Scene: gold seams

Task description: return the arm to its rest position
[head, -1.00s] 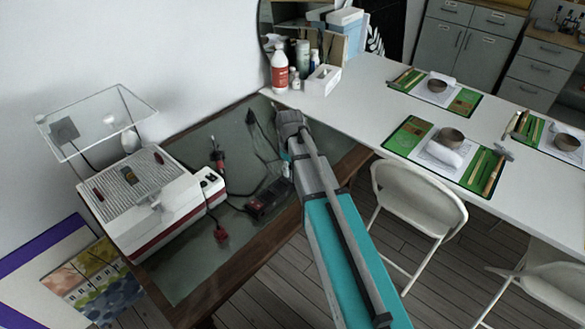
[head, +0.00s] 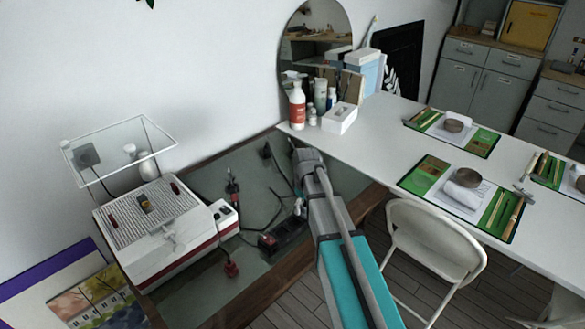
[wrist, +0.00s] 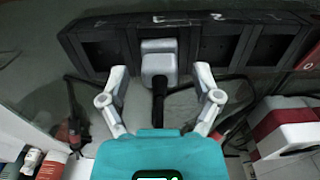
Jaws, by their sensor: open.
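My arm, grey with a teal section, reaches from the lower edge of the head view over the glass-topped table (head: 190,297). My gripper (wrist: 160,85) is open in the wrist view, one pale finger on each side of a white plug (wrist: 159,62) with a black cable. There is a gap between each finger and the plug. The plug sits at a socket of the dark power strip (wrist: 95,48); how deep it sits I cannot tell. The strip (head: 285,238) also shows in the head view beside my arm, which hides most of the gripper there.
Loose cables and a red plug (head: 231,269) lie nearby. A white table (head: 385,135) with place settings and a white chair (head: 435,240) are to the right. A spray bottle (head: 297,108) stands behind.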

